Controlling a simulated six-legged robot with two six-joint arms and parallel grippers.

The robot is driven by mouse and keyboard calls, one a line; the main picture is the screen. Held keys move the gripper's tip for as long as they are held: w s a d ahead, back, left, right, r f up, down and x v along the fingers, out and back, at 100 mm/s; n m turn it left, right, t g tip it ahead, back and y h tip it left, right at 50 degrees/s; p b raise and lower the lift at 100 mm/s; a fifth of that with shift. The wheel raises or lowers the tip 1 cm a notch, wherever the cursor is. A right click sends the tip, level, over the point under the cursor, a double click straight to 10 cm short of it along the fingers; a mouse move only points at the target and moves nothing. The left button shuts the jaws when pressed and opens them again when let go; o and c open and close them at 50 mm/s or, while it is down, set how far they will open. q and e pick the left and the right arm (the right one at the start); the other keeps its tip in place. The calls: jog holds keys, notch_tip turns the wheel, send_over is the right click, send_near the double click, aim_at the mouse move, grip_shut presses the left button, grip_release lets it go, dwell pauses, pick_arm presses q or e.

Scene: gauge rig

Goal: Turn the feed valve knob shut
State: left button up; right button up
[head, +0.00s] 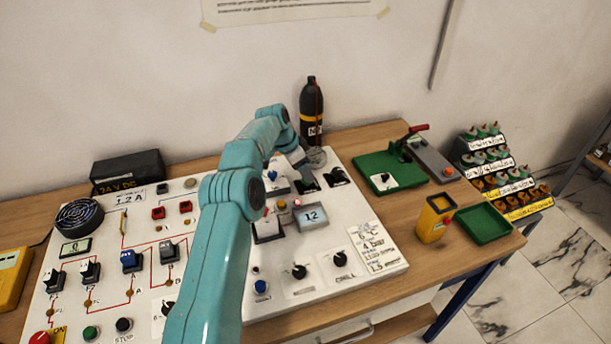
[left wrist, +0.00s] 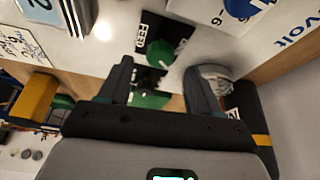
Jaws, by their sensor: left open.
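The feed valve knob (left wrist: 163,52) is green and sits on a black plate (left wrist: 150,27) marked FEED in the left wrist view. My left gripper (left wrist: 158,78) is open, its two dark fingers spread below the knob in that view, with nothing held between them. I cannot tell whether a finger touches the knob. In the head view my left arm reaches over the white panel (head: 365,282), and the gripper (head: 306,180) is low at its back right. There I cannot clearly make out the knob beside the gripper. My right gripper is not in view.
A dark gas bottle (head: 312,112) with a yellow band stands behind the gripper, and also shows in the left wrist view (left wrist: 245,112). A round gauge (head: 317,156) is close to it. A green board (head: 372,164) lies right of the panel. Switches crowd the panel's left.

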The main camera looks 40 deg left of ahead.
pick_arm(q)
jog(key=v, duration=1.3)
jog(key=shift+w, duration=0.15)
